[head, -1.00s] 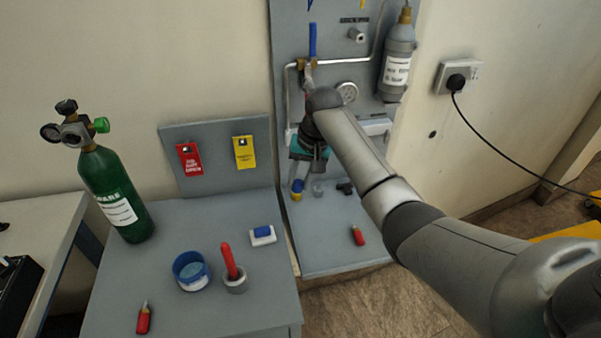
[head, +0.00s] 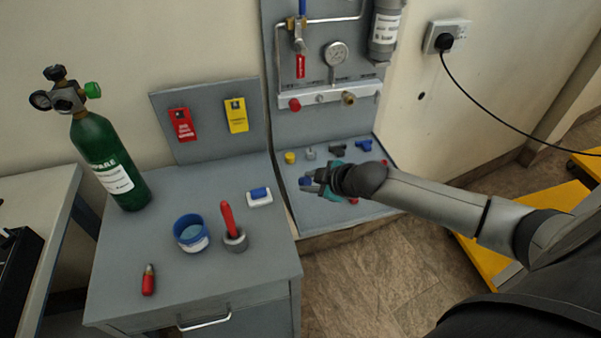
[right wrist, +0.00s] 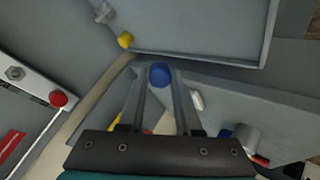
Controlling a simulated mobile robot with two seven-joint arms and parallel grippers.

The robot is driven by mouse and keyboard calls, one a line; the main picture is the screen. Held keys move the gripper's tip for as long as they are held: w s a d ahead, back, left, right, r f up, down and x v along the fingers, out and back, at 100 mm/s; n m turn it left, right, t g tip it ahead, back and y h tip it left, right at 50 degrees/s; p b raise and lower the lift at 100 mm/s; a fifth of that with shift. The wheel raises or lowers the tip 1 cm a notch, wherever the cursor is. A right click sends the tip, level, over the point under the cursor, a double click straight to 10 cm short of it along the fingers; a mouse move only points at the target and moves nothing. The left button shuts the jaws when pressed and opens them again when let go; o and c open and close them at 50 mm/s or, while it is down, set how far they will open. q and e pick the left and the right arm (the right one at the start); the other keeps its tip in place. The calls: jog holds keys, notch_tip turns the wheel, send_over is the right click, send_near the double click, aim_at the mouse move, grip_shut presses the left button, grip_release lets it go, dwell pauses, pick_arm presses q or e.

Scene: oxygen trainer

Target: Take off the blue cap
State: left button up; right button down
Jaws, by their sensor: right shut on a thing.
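The blue cap (head: 306,181) is held at the fingertips of my right gripper (head: 312,183). It also shows in the right wrist view (right wrist: 159,73), pinched between the two finger ends. In the head view the gripper and cap are over the left front part of the grey shelf (head: 345,221), away from the wall panel (head: 315,122). A white rail (head: 322,97) on the panel carries a red knob (head: 295,104), a small grey stub (head: 320,99) and a brass fitting (head: 348,98). My left gripper is out of view.
A yellow cap (head: 290,157), a grey fitting (head: 310,153), a black fitting (head: 337,150) and a blue piece (head: 363,145) sit at the shelf's back.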

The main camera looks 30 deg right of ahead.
jog(key=shift+s+d+f+n, duration=0.25)
jog(key=shift+s+f+n, duration=0.05)
jog(key=shift+s, duration=0.05)
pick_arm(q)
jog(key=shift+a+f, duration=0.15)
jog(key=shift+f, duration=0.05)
pick_arm(e)
jog(key=shift+s+f+y, duration=0.1)
jog(key=shift+f+y, duration=0.1)
jog(key=shift+y, duration=0.1)
notch_tip(320, 180, down, 4)
jog(key=b, duration=0.5)
jog(key=shift+f, duration=0.4)
pick_arm(q)
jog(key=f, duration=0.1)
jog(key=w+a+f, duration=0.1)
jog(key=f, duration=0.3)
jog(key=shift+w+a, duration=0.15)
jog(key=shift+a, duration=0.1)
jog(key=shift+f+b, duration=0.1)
jog(key=shift+b, duration=0.25)
pick_arm(e)
jog(key=shift+f, duration=0.15)
